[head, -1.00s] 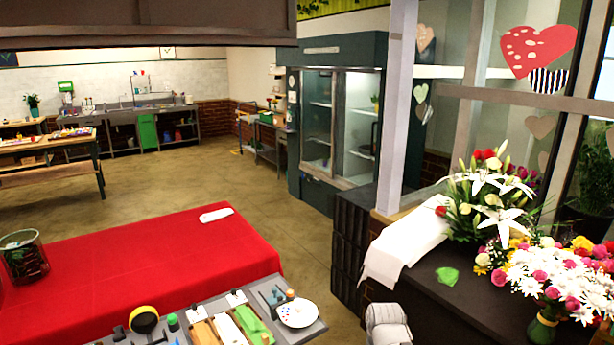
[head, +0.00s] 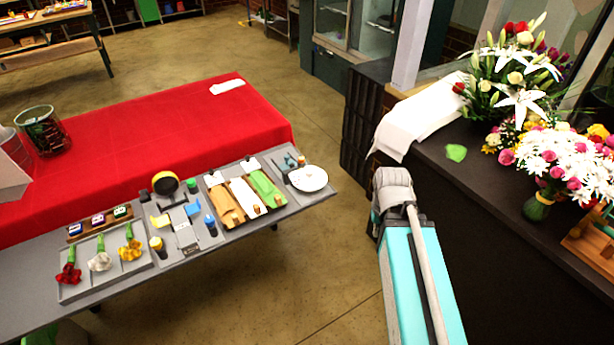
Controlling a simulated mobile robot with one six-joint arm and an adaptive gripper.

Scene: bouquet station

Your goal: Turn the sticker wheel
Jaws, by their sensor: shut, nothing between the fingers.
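The sticker wheel (head: 308,179) is a white round disc with small coloured marks near its rim. It lies at the right end of the grey work table (head: 316,207). Only my arm shows, a teal link with a grey joint to the right of the table. My gripper is out of view, so its place relative to the wheel cannot be seen.
The grey table also holds wrapping rolls (head: 243,195), a yellow tape roll (head: 165,183) and a flower tray (head: 103,268). Behind is a red-covered table (head: 150,130). A dark counter (head: 470,205) with bouquets stands at right. Open floor lies between.

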